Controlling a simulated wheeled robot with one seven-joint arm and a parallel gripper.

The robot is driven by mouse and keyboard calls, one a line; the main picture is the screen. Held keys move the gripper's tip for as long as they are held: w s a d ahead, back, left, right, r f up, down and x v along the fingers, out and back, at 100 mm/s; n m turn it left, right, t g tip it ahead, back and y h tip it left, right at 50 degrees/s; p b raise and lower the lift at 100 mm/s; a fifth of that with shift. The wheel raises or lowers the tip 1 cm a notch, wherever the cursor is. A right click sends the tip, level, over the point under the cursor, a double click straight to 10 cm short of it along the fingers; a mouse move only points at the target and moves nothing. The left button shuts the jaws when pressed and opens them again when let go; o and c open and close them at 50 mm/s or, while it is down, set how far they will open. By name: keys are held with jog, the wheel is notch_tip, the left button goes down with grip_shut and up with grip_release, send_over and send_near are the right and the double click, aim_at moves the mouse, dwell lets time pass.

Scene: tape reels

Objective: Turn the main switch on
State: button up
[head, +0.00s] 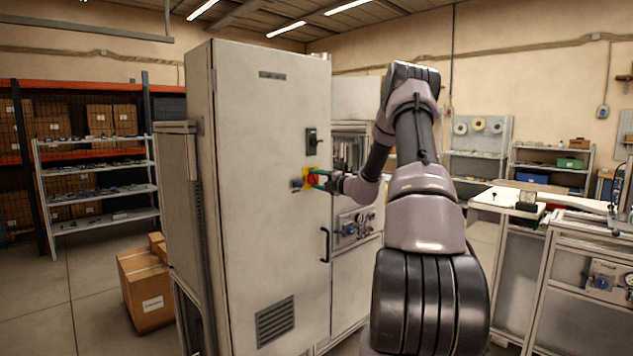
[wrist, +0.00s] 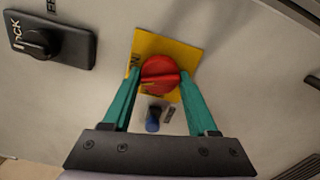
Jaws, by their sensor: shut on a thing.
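The main switch (wrist: 160,76) is a round red rotary knob with a raised grip bar, on a yellow square plate (wrist: 190,42) fixed to the front of a tall grey cabinet. In the wrist view its bar lies roughly level across the picture. My gripper (wrist: 157,82) has its two green fingers on either side of the red knob, shut on it. In the head view the switch (head: 313,179) shows small on the cabinet door, with my gripper (head: 318,180) reaching it from the right. Part of the lettering on the yellow plate is hidden by the knob and fingers.
The grey cabinet (head: 262,110) carries a black lock knob (wrist: 38,43) to the left of the switch in the wrist view. A small blue part (wrist: 153,120) sits just below the switch. Cardboard boxes (head: 145,285) stand on the floor to the left.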

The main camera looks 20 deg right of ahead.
jog(key=m, duration=0.4)
jog(key=shift+m, duration=0.3)
dwell(0.3)
jog(key=o, duration=1.4)
jog(key=shift+s, duration=0.1)
jog(key=v, duration=1)
jog(key=shift+s+d, duration=0.15)
jog(key=shift+s, duration=0.15)
